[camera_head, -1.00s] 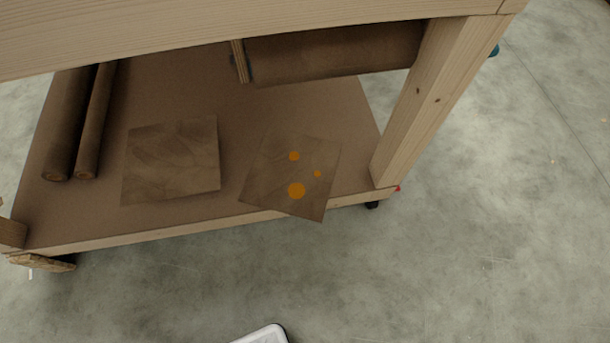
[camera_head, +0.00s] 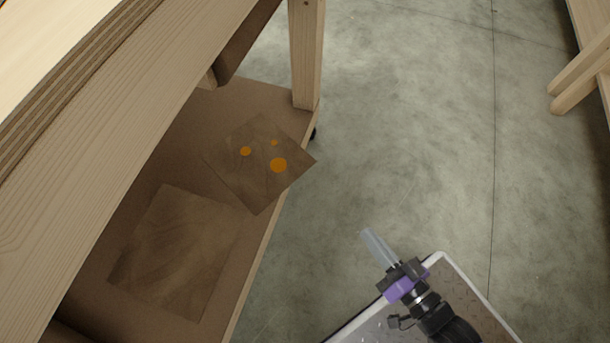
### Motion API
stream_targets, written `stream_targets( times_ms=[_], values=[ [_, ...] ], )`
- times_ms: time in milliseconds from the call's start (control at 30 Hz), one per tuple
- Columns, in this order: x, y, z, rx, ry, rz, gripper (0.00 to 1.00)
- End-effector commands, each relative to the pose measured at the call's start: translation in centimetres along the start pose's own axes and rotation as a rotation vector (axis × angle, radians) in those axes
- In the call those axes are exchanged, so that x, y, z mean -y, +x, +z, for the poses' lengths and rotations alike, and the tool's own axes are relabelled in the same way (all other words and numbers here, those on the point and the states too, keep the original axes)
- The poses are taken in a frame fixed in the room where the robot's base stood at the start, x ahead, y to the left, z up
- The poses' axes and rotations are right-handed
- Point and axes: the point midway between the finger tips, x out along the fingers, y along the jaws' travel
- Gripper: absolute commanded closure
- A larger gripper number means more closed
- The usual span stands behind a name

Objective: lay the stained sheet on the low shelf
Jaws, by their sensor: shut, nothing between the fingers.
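The stained sheet (camera_head: 262,181), a brown square with orange spots, lies on the low shelf (camera_head: 228,100) near its far right end. One corner of the sheet reaches out past the shelf's front edge. My gripper (camera_head: 369,237) is shut and empty, out over the floor to the right of the shelf and apart from the sheet. Nothing covers the sheet in this view.
A plain brown sheet (camera_head: 178,250) lies on the same shelf, nearer to me. A wooden upper board (camera_head: 110,150) hangs over the shelf, and a post (camera_head: 306,55) stands at its far corner. Wooden furniture (camera_head: 590,70) is at the far right. Open concrete floor lies between.

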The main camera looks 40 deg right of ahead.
Motion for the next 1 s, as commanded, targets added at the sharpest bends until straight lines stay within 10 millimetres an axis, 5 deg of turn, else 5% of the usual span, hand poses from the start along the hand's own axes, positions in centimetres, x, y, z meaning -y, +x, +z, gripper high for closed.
stream_targets(
  times_ms=[200, 400, 633, 1000],
  values=[
    [-6.1, 6.2, 4.7, -0.082, 0.396, -0.019, 1.00],
    [-9.5, 11.1, 7.1, -0.146, 0.736, -0.056, 1.00],
    [-10.8, 14.1, 8.1, -0.181, 0.960, -0.088, 1.00],
    [-11.2, 18.1, 7.6, -0.188, 0.998, -0.097, 1.00]
  ],
)
